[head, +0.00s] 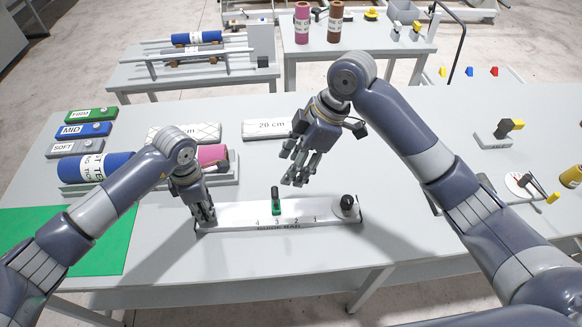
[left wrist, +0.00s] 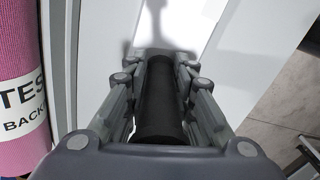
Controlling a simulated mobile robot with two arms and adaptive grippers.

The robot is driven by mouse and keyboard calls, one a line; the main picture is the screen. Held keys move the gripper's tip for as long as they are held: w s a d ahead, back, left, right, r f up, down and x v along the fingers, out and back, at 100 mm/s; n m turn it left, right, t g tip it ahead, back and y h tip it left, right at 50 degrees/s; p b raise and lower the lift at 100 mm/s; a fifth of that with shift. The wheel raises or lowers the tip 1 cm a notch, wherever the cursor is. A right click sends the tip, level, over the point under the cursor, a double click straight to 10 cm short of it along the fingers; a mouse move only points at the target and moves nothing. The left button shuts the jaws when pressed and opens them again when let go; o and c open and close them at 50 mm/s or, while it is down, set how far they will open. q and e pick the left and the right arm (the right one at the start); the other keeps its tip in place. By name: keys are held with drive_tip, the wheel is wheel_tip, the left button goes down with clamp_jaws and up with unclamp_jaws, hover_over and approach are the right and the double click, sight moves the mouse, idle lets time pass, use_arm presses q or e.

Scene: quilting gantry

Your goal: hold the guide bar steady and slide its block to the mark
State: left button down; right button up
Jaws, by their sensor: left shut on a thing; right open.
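The guide bar (head: 235,215), a long pale bar with numbers along its front, lies on the table in the head view. Its block (head: 277,207), green with an upright dark handle, sits near the middle, about at the number 3. My left gripper (head: 205,215) is at the bar's left end. In the left wrist view, its fingers (left wrist: 160,100) are shut on a black upright handle (left wrist: 160,105). My right gripper (head: 292,180) is open and empty, behind and above the block, not touching it. Which number is the mark cannot be told.
A dark knob (head: 347,203) stands at the bar's right end. Behind the bar lie a "20 cm" block (head: 267,129) and another light ruler-like block (head: 185,131). A tray with blue and pink rolls (head: 213,154) is at the left. The table in front is clear.

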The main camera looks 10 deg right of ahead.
use_arm(q)
drive_tip(key=shift+s+f, duration=0.2)
drive_tip(key=shift+f, duration=0.1)
drive_tip(key=c, duration=1.5)
unclamp_jaws()
drive_tip(key=shift+o, duration=1.1)
drive_tip(key=shift+w+a, duration=0.1)
drive_tip(key=shift+w, duration=0.2)
drive_tip(key=shift+r, duration=0.1)
